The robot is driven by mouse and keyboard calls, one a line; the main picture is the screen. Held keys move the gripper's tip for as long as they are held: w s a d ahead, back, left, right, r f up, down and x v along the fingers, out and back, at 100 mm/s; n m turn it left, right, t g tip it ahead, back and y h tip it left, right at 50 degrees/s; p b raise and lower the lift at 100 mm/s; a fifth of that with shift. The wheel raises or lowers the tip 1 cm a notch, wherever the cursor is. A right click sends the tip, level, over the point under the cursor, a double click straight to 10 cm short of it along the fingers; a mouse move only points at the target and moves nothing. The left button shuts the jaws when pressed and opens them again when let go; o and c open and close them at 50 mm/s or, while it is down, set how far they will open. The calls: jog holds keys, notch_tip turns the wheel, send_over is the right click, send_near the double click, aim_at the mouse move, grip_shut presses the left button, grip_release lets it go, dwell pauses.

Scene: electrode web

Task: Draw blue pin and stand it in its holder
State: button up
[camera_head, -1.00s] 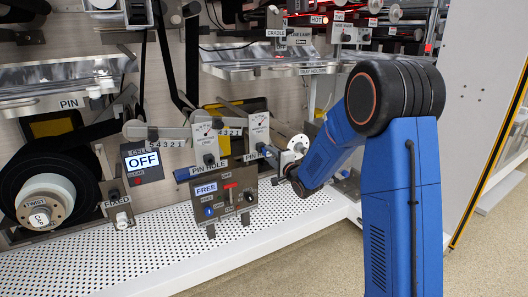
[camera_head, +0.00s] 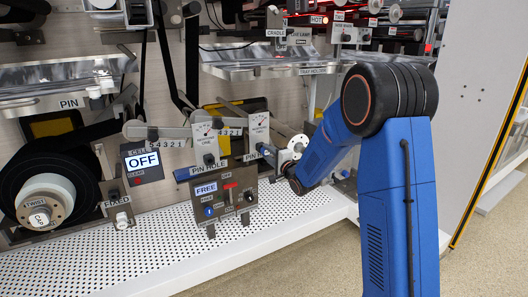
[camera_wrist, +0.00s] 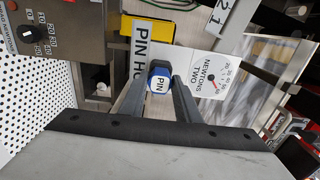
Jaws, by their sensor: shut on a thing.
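The blue pin has a round blue end with a white cap marked PIN, seen end-on in the wrist view (camera_wrist: 159,78). It also shows small in the head view (camera_head: 265,150), beside a PIN label. My gripper (camera_wrist: 160,90) has its two grey fingers closed on either side of the pin; it is small and partly hidden by my arm in the head view (camera_head: 274,155). A white label reading PIN HO... (camera_wrist: 139,52) lies just beyond the pin. In the head view a PIN HOLE label (camera_head: 209,169) sits lower left. Whether the pin is still seated is hidden.
A NEWTONS TWO dial (camera_wrist: 208,80) is close beside the right finger. A control panel with a FREE display (camera_head: 206,189) stands below left. An OFF box (camera_head: 142,160) is further left. A perforated white shelf (camera_head: 130,255) runs below, mostly bare.

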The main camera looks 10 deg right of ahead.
jog(key=shift+w+a, duration=0.1)
jog(key=shift+w, duration=0.25)
dwell(0.4)
jog(key=o, duration=1.3)
jog(key=shift+c, duration=0.2)
jog(key=v, duration=0.9)
